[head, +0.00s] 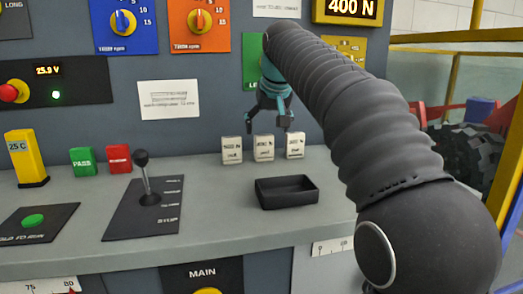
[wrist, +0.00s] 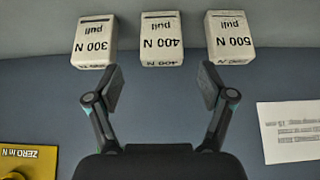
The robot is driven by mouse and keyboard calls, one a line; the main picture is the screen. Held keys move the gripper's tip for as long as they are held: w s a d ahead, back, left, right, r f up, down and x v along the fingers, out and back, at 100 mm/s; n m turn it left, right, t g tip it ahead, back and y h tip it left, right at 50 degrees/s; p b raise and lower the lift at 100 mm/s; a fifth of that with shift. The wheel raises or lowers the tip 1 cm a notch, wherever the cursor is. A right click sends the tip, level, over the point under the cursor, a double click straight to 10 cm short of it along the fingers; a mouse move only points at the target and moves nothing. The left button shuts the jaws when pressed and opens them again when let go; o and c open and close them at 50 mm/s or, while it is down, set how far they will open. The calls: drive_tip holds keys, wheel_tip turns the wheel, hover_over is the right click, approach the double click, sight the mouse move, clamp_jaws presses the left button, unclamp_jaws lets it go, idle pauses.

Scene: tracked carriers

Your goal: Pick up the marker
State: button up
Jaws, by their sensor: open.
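Three small white blocks stand in a row on the grey bench. In the wrist view, which is upside down, they read 300 N pull (wrist: 93,40), 400 N pull (wrist: 162,40) and 500 N pull (wrist: 231,38). The 400 N block is the middle one in the head view (head: 264,148). A green PASS block (head: 83,161) and a red block (head: 118,158) stand farther left. I cannot tell which of these the task calls the marker. My gripper (head: 268,122) is open and empty above the white row, roughly in line with its middle block. It also shows in the wrist view (wrist: 161,86).
A black tray (head: 287,203) lies in front of the white blocks. A lever (head: 146,180) on a black plate, a green button (head: 33,221) and a yellow 25 C block (head: 27,157) are to the left. The panel wall (head: 213,78) rises behind. A display (head: 347,10) reads 400 N.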

sight(265, 136)
drive_tip(key=x, duration=0.5)
drive_tip(key=shift+s+a+b, duration=0.1)
drive_tip(key=shift+a+b, duration=0.05)
drive_tip(key=shift+b, duration=0.25)
drive_tip(key=c, duration=1.3)
